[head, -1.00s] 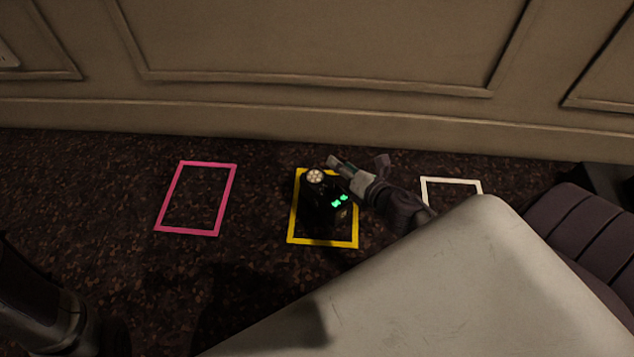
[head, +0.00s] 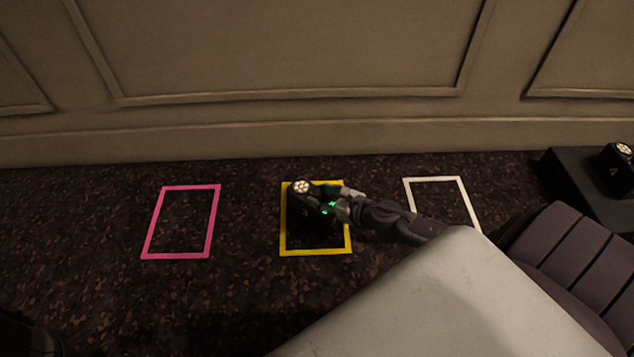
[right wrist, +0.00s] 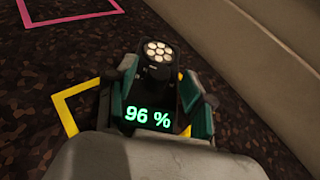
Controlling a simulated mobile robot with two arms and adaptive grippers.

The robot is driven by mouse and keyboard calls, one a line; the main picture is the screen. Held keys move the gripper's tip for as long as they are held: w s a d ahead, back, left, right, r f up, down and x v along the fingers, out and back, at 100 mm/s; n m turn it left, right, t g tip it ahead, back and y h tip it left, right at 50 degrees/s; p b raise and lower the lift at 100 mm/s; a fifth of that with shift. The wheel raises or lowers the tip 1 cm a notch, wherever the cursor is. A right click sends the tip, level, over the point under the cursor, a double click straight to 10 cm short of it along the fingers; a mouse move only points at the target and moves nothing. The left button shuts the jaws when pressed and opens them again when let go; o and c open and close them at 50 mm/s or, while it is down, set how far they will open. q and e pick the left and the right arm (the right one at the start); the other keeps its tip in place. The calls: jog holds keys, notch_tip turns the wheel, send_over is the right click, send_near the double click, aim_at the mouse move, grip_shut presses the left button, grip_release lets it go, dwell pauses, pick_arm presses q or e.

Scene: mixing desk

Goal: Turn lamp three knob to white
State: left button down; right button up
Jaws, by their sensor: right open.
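A black lamp (head: 301,188) with a round cluster of light cells on its head stands inside the yellow floor frame (head: 316,252). In the right wrist view the lamp (right wrist: 158,51) shows a green display (right wrist: 148,117) reading "96 %". My right gripper (head: 335,200) is at the lamp's right side. In the right wrist view its open fingers (right wrist: 160,90) lie on both sides of the lamp body. I cannot tell whether they touch it. My left gripper is not in view.
A pink frame (head: 148,230) is on the carpet to the left and a white frame (head: 463,196) to the right. Another black lamp (head: 618,172) stands on a dark box (head: 570,185) at the right edge. A panelled wall (head: 280,130) runs behind.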

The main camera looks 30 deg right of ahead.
jog(key=shift+x, duration=1.2)
grip_shut()
